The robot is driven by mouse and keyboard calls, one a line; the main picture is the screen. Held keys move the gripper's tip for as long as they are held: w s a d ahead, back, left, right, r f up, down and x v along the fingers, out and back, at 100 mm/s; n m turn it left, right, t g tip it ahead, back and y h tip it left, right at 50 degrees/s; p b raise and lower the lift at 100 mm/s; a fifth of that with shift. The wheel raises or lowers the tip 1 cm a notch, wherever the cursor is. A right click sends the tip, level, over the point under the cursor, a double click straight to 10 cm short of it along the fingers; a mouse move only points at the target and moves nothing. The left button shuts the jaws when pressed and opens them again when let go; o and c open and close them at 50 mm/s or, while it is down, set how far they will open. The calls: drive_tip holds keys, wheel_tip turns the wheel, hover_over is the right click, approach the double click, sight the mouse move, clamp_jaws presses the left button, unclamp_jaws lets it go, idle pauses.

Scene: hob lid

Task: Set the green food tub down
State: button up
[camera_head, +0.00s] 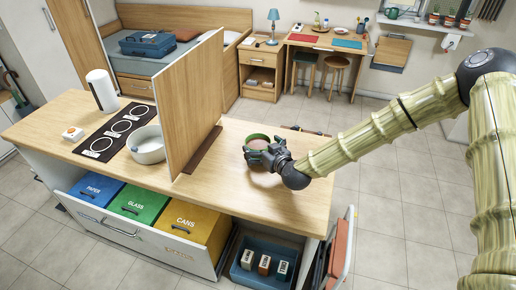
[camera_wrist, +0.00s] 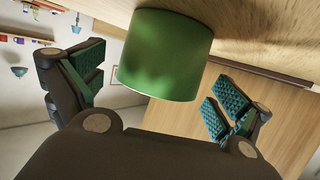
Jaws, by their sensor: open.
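The green food tub (camera_head: 258,137) stands on the wooden counter (camera_head: 240,190), right of the upright wooden panel. My gripper (camera_head: 265,153) is at the tub's near right side, low over the counter. In the wrist view the tub (camera_wrist: 165,55) sits between the two spread fingers of my gripper (camera_wrist: 157,88), with a visible gap on each side. The tub's base seems to meet the wood; the wrist view is turned over, with the counter at the top.
The tall wooden panel (camera_head: 190,100) stands left of the tub. Beyond it are a black hob (camera_head: 115,130) and a grey pot (camera_head: 147,146). An open drawer with bins (camera_head: 190,222) juts out in front. The counter around the tub is mostly bare.

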sight(253, 140)
drive_tip(key=shift+p+x, duration=0.5)
drive_tip(key=shift+x, duration=1)
drive_tip(key=c, duration=1.6)
